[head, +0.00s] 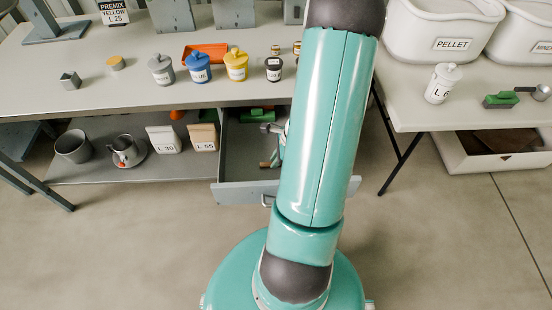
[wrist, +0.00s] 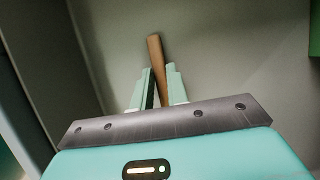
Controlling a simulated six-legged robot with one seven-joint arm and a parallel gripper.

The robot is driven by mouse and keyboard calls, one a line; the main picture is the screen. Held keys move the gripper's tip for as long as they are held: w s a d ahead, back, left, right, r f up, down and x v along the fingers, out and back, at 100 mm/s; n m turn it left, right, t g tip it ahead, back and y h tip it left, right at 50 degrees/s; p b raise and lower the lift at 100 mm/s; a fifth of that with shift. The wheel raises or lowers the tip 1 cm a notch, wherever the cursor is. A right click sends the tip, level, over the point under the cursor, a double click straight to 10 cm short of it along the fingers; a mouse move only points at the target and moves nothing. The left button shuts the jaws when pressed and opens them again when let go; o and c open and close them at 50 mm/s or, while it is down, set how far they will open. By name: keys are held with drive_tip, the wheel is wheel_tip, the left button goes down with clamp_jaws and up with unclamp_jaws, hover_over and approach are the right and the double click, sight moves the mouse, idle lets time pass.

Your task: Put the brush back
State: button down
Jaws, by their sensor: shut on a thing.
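My gripper (wrist: 156,88) is shut on a slim wooden handle (wrist: 156,60), which sticks up tilted between the fingers in the wrist view. Whatever is at the handle's other end is hidden, so I cannot tell from the handle alone that it is the brush. Grey walls meet in a corner behind it. In the head view my arm hides my gripper; a short wooden piece (head: 265,164) shows beside the arm over the open grey drawer (head: 235,190). A green-backed brush (head: 500,100) lies on the right table.
The drawer also holds a green item (head: 257,115) and a grey metal tool (head: 270,128). Lidded pots, including a blue one (head: 198,68), stand on the left table (head: 120,90). A white jar (head: 442,83) and PELLET bin (head: 440,30) stand on the right table.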

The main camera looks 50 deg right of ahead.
drive_tip(key=c, duration=1.4)
unclamp_jaws()
